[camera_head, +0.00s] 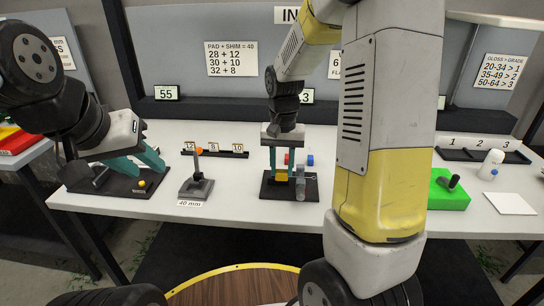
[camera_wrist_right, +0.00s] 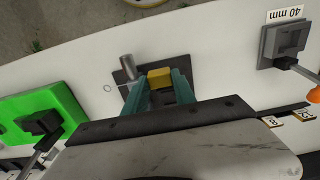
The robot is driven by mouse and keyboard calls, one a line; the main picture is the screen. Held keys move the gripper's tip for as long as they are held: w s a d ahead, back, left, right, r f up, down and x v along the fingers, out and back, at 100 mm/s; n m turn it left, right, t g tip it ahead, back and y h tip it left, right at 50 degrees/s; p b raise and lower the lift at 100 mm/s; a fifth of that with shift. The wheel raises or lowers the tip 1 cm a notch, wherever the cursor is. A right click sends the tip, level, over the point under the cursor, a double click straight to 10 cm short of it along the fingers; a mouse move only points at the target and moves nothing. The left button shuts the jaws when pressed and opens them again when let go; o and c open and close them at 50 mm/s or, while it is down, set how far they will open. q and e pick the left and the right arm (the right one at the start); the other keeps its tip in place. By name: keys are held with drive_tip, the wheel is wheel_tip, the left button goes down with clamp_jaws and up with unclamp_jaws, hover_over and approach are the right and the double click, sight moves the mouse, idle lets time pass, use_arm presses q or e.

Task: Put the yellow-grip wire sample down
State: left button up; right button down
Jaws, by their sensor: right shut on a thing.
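The yellow-grip wire sample shows as a yellow block (camera_head: 281,176) low over a dark plate (camera_head: 268,193) in the middle of the table. My right gripper (camera_head: 284,170) points down, with its teal fingers shut on the yellow grip. The grip also shows between the fingers in the right wrist view (camera_wrist_right: 160,77).
A grey cylinder (camera_head: 300,187) stands beside the yellow grip. A grey stand with an orange tip (camera_head: 196,187) is to the left, labelled 40 mm. A green block (camera_head: 449,195) and white bottle (camera_head: 491,164) are at the right.

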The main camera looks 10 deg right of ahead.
drive_tip(key=w, duration=0.2)
drive_tip(key=w+d, duration=0.1)
drive_tip(key=w, duration=0.4)
drive_tip(key=shift+w+d+f, duration=0.15)
drive_tip(key=shift+w+f, duration=0.15)
drive_tip(key=shift+f, duration=1.8)
drive_tip(key=shift+f, duration=0.15)
drive_tip(key=c, duration=1)
unclamp_jaws()
